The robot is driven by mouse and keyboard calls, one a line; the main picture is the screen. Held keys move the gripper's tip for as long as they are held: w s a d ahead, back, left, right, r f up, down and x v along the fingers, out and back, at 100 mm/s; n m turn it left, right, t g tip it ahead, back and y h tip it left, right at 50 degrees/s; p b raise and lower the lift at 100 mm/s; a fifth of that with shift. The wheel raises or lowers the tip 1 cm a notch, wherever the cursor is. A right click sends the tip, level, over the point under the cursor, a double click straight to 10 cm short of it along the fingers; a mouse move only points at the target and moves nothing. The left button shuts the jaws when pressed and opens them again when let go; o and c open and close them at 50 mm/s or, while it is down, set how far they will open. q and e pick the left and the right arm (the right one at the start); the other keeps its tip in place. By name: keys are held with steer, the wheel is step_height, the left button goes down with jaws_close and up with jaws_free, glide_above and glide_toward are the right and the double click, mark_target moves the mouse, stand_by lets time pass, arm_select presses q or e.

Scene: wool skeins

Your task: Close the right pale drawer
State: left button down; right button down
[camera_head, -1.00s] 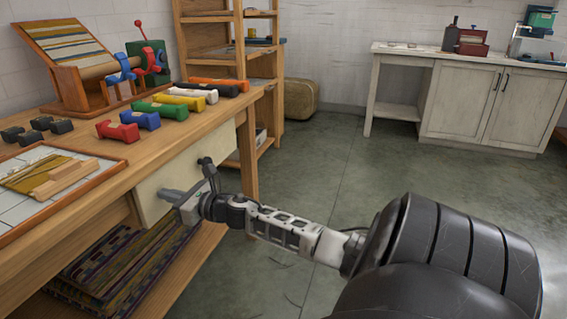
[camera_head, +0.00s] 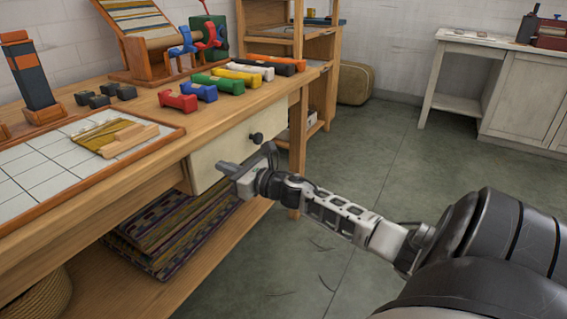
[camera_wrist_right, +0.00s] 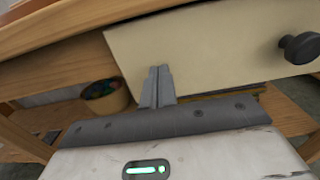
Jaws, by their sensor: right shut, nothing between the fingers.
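The right pale drawer (camera_head: 222,153) is under the wooden workbench top, with a dark round knob (camera_head: 256,137) on its cream front. How far it stands out is hard to judge. My right gripper (camera_head: 226,168) is shut and empty, at the drawer front's lower left part, left of the knob. In the right wrist view the shut fingers (camera_wrist_right: 158,84) overlap the pale drawer front (camera_wrist_right: 205,48) near its lower left corner, with the knob (camera_wrist_right: 300,47) at far right. Whether they touch it I cannot tell. My left gripper is not in view.
On the bench (camera_head: 160,165) are a tiled tray (camera_head: 30,205), several coloured skeins (camera_head: 215,84) and a small loom (camera_head: 150,45). Folded textiles (camera_head: 165,240) lie on the lower shelf. The floor (camera_head: 370,150) right of the bench is clear.

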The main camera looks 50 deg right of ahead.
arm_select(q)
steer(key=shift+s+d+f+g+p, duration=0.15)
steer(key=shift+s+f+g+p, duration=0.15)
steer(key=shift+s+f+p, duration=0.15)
arm_select(e)
steer(key=s+d, duration=0.2)
steer(key=s, duration=0.9)
steer(key=shift+s, duration=0.35)
steer(key=shift+d, duration=0.1)
